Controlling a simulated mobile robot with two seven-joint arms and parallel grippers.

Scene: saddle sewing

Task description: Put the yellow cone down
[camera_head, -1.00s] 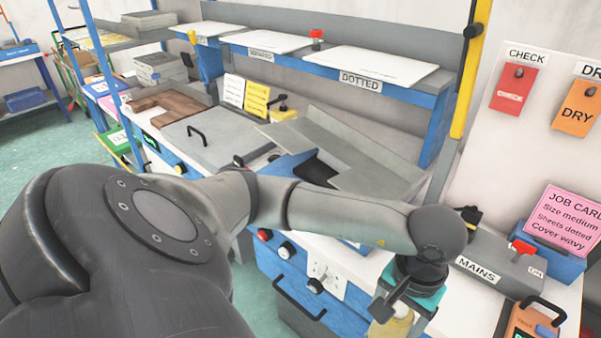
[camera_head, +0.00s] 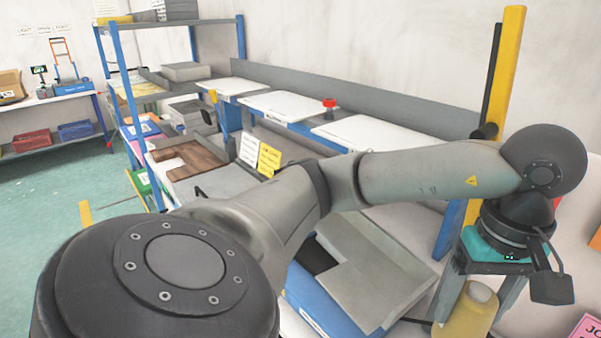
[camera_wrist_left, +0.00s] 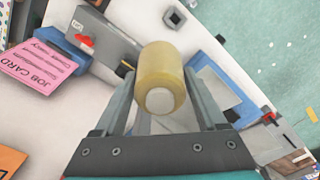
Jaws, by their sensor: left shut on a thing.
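The yellow cone (camera_head: 468,316) is between the fingers of my left gripper (camera_head: 480,290) at the lower right of the head view. Its lower part is cut off by the frame edge. In the left wrist view the cone (camera_wrist_left: 160,72) is a dull yellow, rounded body with a pale round end toward the camera. The fingers of my left gripper (camera_wrist_left: 163,92) are shut on its sides. It appears held above the white bench top (camera_wrist_left: 130,17). My right gripper is not in view.
A raised shelf with white sheets (camera_head: 282,105) and a red-topped piece (camera_head: 329,104) runs behind my arm. A grey angled tray (camera_head: 375,270) lies below it. In the wrist view, a pink job card (camera_wrist_left: 38,66) and a grey switch box (camera_wrist_left: 103,37) stand nearby.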

